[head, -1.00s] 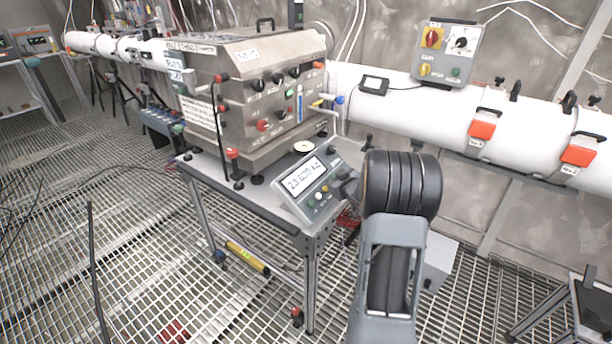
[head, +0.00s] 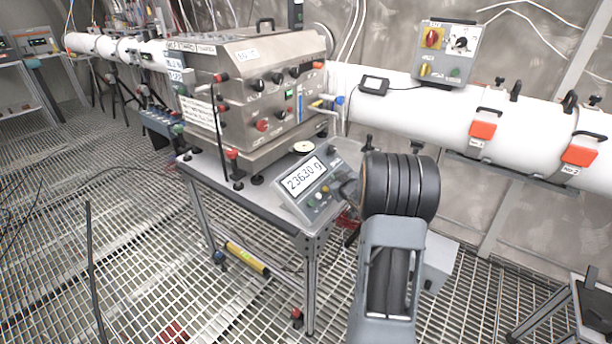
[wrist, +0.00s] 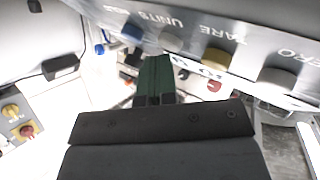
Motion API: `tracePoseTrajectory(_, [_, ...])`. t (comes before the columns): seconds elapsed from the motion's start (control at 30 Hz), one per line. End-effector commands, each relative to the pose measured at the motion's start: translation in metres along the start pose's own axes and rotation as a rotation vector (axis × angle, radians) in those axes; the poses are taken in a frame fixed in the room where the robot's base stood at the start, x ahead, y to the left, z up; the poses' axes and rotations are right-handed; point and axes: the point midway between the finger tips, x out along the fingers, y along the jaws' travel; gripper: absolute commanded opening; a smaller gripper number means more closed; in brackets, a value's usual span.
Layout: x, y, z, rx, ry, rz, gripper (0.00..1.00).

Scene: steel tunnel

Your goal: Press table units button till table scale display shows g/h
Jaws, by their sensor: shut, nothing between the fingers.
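The table scale (head: 318,187) stands at the front right corner of the steel table, with its panel tilted up. Its display (head: 303,177) reads about 23630 g. In the wrist view the panel carries a row of round buttons. A pale grey units button (wrist: 172,41) sits under the UNITS label, between a blue button (wrist: 132,32) and the yellow tare button (wrist: 216,61). The pale zero button (wrist: 277,81) is further right. My gripper (wrist: 157,62) is shut and empty, its tip close to the units button; contact cannot be told. In the head view my arm mostly hides it.
A steel machine (head: 262,95) with knobs fills the back of the table (head: 262,205). A white pipe (head: 440,112) runs along the wall behind, with a switch box (head: 446,52) above it.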

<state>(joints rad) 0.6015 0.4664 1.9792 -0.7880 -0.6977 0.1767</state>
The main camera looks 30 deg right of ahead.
Motion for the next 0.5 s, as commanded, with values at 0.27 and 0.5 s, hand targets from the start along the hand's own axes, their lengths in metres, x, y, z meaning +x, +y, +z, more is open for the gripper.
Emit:
tracePoseTrajectory(0.27, [-0.0055,0.0038,-0.0043,0.0,0.0,0.0,0.0])
tracePoseTrajectory(0.5, [-0.0057,0.0041,-0.0042,0.0,0.0,0.0,0.0])
